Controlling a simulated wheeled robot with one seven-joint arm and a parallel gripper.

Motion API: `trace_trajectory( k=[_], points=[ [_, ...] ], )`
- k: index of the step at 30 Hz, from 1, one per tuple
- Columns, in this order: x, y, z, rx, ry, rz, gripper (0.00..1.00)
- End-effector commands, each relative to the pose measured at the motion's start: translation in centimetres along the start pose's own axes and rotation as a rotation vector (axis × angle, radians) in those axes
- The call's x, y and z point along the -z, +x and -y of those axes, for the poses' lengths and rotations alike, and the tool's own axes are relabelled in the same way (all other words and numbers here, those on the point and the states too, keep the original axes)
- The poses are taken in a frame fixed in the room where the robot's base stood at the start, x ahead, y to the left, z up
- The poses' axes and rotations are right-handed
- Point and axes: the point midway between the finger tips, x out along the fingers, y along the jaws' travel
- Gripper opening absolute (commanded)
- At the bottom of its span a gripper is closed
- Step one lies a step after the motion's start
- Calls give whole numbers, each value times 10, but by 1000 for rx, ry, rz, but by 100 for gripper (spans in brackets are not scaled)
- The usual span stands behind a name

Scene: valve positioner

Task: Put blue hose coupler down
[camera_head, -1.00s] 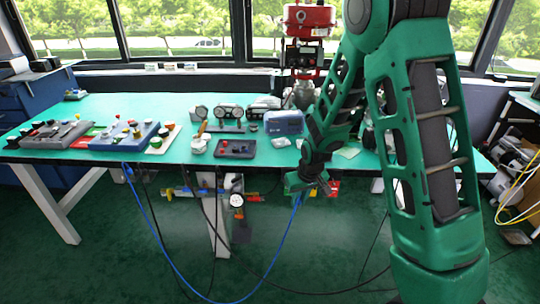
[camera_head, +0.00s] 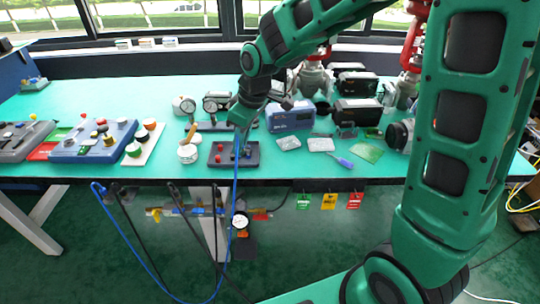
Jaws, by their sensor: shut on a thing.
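My gripper (camera_head: 240,136) points down over the small dark tray (camera_head: 252,162) near the table's front edge. It is shut on the blue hose coupler, which is too small and covered by the fingers to make out. The blue hose (camera_head: 233,205) hangs from the gripper over the front edge, loops down near the floor and rises to the table's left underside. I cannot tell whether the coupler touches the tray. Red parts (camera_head: 218,150) show on the tray.
A white jar (camera_head: 187,152) and gauges (camera_head: 184,104) stand left of and behind the tray. Boards with knobs (camera_head: 90,142) lie at left. Coloured tags (camera_head: 329,201) hang from the front edge.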

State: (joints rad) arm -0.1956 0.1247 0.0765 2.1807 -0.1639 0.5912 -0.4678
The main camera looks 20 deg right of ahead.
Motion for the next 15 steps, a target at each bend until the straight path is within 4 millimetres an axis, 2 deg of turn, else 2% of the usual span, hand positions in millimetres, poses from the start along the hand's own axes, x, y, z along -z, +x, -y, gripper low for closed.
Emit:
trace_trajectory(
  k=[5,15],
  points=[
    [-8,0,-7,1,-12,2,0],
    [-57,26,-59,2,-9,3,0]
  ],
)
